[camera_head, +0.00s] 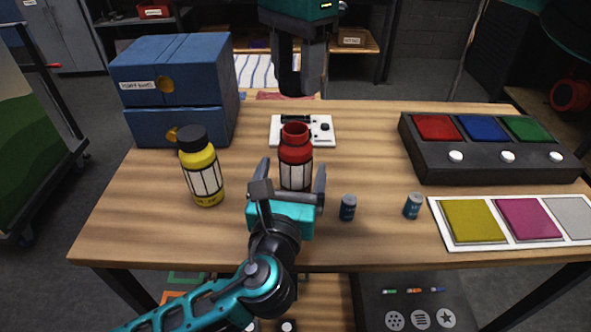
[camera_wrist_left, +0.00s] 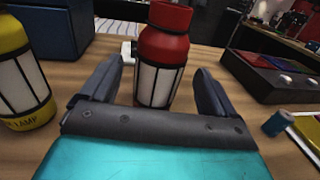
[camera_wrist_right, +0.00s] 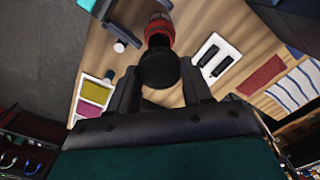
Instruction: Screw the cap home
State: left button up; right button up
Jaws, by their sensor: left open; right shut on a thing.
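A red bottle (camera_head: 295,172) with pale panels stands upright on the table, its mouth open and uncapped. It also shows in the left wrist view (camera_wrist_left: 161,60). My left gripper (camera_head: 291,180) is open at the near side of the bottle, its fingers to either side with gaps visible in the left wrist view (camera_wrist_left: 160,85). My right gripper (camera_head: 298,85) is above and beyond the bottle. It is shut on a black cap (camera_wrist_right: 159,68), which is apart from the bottle in the head view. A yellow bottle (camera_head: 205,178) with a black cap stands to the left.
Blue boxes (camera_head: 170,70) stand at the back left. A white switch panel (camera_head: 322,137) lies behind the red bottle. Two small blue cylinders (camera_head: 348,207) stand at right. A button console (camera_head: 470,170) and a tray of coloured squares (camera_head: 437,214) fill the right side.

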pick_arm(q)
jog(key=w, duration=0.4)
jog(key=w+d, duration=0.1)
jog(key=w, duration=0.1)
jog(key=shift+c, duration=0.4)
jog(key=c, duration=1.4)
jog(key=shift+c, duration=0.2)
pick_arm(e)
jog(key=shift+f, duration=2.5)
jog(key=shift+f, duration=0.9)
jog(key=shift+f, duration=0.55)
